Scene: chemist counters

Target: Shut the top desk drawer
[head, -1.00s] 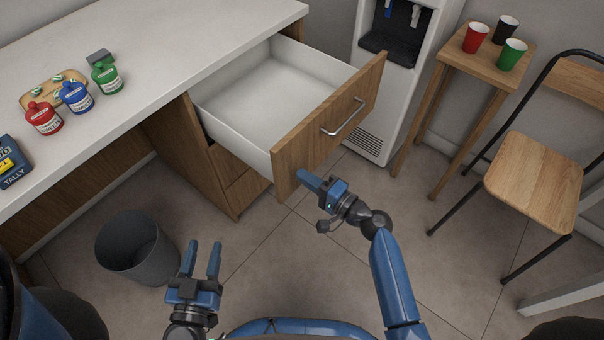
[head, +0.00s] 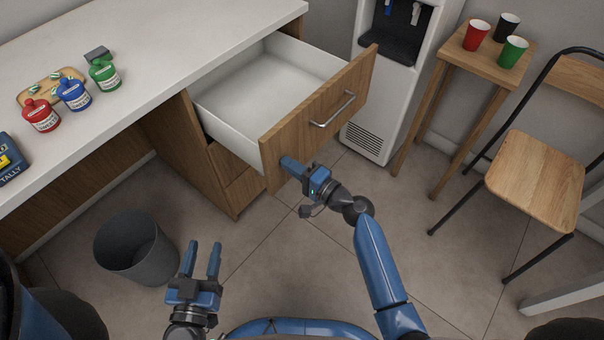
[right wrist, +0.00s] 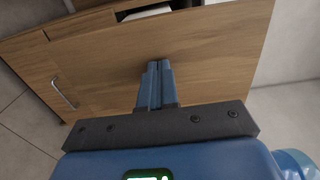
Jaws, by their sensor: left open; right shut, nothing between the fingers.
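The top desk drawer (head: 325,110) is pulled partly out from under the white counter, and its white inside is empty. Its wooden front carries a metal bar handle (head: 334,109). My right gripper (head: 285,162) is shut and empty, with its fingertips at the lower left part of the drawer front. In the right wrist view the shut fingers (right wrist: 159,68) point at the wooden front (right wrist: 215,60) and appear to touch it, with the handle (right wrist: 64,94) off to the left. My left gripper (head: 205,246) is open and empty above the floor, away from the drawer.
Red, blue and green bottles (head: 73,95) stand on the counter (head: 150,60). A grey bin (head: 135,248) stands on the floor at left. A water dispenser (head: 375,110), a small table (head: 465,65) with cups and a chair (head: 535,150) stand at right.

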